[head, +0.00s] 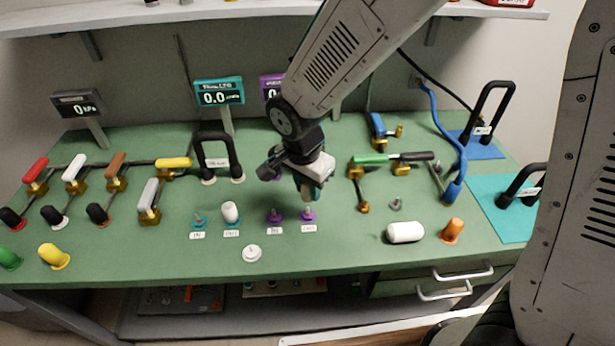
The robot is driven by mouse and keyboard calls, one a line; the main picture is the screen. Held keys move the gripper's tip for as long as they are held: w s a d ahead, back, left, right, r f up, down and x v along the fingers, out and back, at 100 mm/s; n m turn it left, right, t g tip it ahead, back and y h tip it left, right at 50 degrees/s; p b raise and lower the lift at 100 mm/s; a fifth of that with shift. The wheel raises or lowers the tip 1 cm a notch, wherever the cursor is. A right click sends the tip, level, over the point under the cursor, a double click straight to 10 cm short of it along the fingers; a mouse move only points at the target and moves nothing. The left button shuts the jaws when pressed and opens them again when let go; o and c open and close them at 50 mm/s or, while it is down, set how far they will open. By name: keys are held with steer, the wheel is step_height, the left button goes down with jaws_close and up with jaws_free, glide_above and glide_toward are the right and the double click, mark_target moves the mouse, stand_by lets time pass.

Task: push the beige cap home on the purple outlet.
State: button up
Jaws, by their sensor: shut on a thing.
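Two purple outlets stand near the front middle of the green bench in the head view: a left purple outlet (274,215) and a right purple outlet (308,215), each with a white label in front. My gripper (307,188) points down over the right one, shut on the beige cap (307,197). Little of the cap shows below the fingers. It is in line above the right purple outlet; whether it touches or sits on it, I cannot tell. The left purple outlet is bare.
Left of the purple outlets are a bare teal outlet (199,218) and a teal outlet with a white cap (231,212). A white round piece (252,254) lies in front. A black handle (217,155) stands behind. A white cylinder (405,232) and orange knob (452,230) are at right.

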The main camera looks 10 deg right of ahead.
mark_target(308, 208)
steer(key=shift+f, duration=1.15)
steer(key=shift+f, duration=1.8)
steer(key=o, duration=1)
steer(key=shift+r, duration=0.1)
steer(key=r, duration=0.7)
steer(key=shift+s+a+r, duration=0.3)
steer(key=shift+s+a, duration=0.05)
